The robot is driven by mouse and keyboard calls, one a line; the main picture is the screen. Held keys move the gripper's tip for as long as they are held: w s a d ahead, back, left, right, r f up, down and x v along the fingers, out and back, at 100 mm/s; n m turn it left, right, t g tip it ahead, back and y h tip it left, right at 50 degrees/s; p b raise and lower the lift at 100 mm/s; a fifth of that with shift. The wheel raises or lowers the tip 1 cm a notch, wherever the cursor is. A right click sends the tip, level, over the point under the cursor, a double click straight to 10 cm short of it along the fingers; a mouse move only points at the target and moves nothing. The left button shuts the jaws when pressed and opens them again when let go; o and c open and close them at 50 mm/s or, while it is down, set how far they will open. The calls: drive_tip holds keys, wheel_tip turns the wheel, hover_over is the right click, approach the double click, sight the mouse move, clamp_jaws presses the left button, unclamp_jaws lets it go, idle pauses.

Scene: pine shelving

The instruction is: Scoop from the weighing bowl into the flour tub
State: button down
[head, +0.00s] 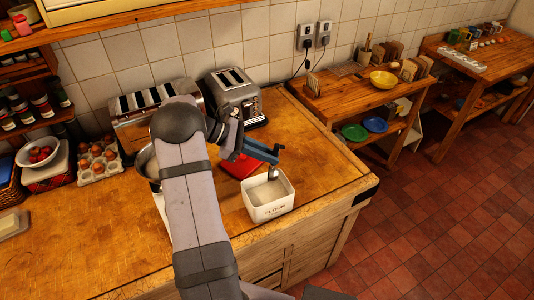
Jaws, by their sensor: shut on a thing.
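The white flour tub (268,210), with lettering on its front, stands near the right front part of the wooden counter. It is open at the top and pale flour shows inside. My gripper (274,155), with blue fingers, is above the back of the tub. It is shut on a metallic scoop (272,174), of which only a small part shows at the tub's opening. Whether the scoop touches the flour is unclear. The metal weighing bowl (147,163) is left of my arm and mostly hidden behind it. Its contents are not visible.
A red flat object (237,167) lies behind the tub. Two toasters (233,92) (135,108) stand along the tiled wall. An egg tray (100,164) and a bowl of red fruit (38,153) are at the left.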

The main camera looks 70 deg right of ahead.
drive_tip(key=shift+s+d+r+t+y+p, duration=0.1)
drive_tip(key=shift+s+r+t+y+p, duration=0.05)
drive_tip(key=shift+s+t+p, duration=0.25)
drive_tip(key=shift+s+d+r+t+y+p, duration=0.1)
drive_tip(key=shift+s+r+t+y+p, duration=0.05)
drive_tip(key=shift+s+t+p, duration=0.2)
drive_tip(key=shift+s+f, duration=0.1)
drive_tip(key=shift+s, duration=0.15)
drive_tip(key=shift+f+t, duration=0.2)
drive_tip(key=shift+t, duration=0.05)
drive_tip(key=shift+s+d+t+p, duration=0.15)
drive_tip(key=shift+s+t+p, duration=0.25)
drive_tip(key=shift+p, duration=0.5)
drive_tip(key=shift+s+d+f+t+y+p, duration=0.25)
drive_tip(key=shift+s+f+t, duration=0.3)
drive_tip(key=shift+s+t, duration=0.35)
drive_tip(key=shift+s+d+f+t+y+p, duration=0.1)
drive_tip(key=shift+s+d+f+t+y, duration=0.2)
drive_tip(key=shift+s+f+t, duration=0.55)
drive_tip(key=s+t, duration=0.1)
drive_tip(key=f+t+y, duration=0.1)
drive_tip(key=t, duration=0.1)
drive_tip(key=s+f+t, duration=0.1)
drive_tip(key=shift+s+d+t, duration=0.25)
drive_tip(key=shift+s+d, duration=0.05)
drive_tip(key=shift+d, duration=0.05)
